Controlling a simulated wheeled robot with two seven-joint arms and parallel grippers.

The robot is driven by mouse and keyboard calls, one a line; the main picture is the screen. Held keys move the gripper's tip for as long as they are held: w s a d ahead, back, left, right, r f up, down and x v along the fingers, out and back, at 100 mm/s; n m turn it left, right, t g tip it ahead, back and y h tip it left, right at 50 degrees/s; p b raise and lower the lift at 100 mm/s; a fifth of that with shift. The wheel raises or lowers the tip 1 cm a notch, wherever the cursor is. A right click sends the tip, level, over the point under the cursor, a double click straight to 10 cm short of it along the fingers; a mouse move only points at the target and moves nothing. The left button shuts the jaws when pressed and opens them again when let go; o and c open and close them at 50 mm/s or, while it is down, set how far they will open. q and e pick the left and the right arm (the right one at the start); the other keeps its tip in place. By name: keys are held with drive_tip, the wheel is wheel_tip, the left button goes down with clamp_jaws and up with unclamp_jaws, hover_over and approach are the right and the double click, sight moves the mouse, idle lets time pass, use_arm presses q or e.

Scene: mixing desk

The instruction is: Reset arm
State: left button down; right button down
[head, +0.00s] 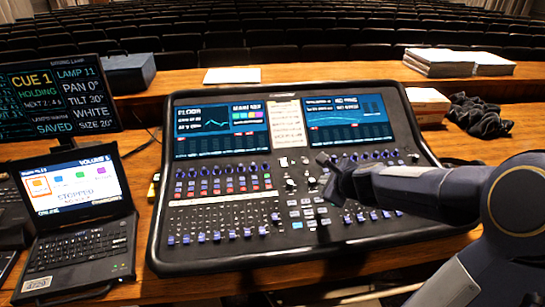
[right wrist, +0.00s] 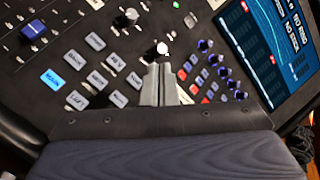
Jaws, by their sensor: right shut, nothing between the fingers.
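My right gripper (head: 326,172) reaches in from the right over the right half of the mixing desk (head: 160,225). In the right wrist view the gripper (right wrist: 161,68) has its two grey fingers together with nothing between them. The fingertips are beside a small white-topped knob (right wrist: 163,48); I cannot tell whether they touch it. Labelled buttons, one lit blue (right wrist: 53,80), lie left of the fingers in that view. My left gripper does not show.
A laptop (head: 80,220) and a dark cue screen (head: 58,97) stand left of the desk. Paper stacks (head: 440,62) and a black cloth (head: 480,115) lie at the right. A white sheet (head: 232,75) lies behind the desk. Rows of seats fill the back.

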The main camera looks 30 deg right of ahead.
drive_tip(key=s+a+r+n+y, duration=0.2)
drive_tip(key=s+a+n, duration=0.2)
drive_tip(key=a+n, duration=0.3)
drive_tip(key=s+a+r+n+y, duration=0.2)
drive_tip(key=s+a+r+n, duration=0.1)
drive_tip(key=a+n, duration=0.35)
drive_tip(key=s+a+f+n+g, duration=0.2)
drive_tip(key=s+a+n, duration=0.1)
drive_tip(key=s+n, duration=0.3)
drive_tip(key=s+a+f+n+g+y, duration=0.1)
drive_tip(key=s+a+f+n+g, duration=0.1)
drive_tip(key=s+n, duration=0.5)
drive_tip(key=shift+s+a+g, duration=0.4)
drive_tip(key=shift+s, duration=0.85)
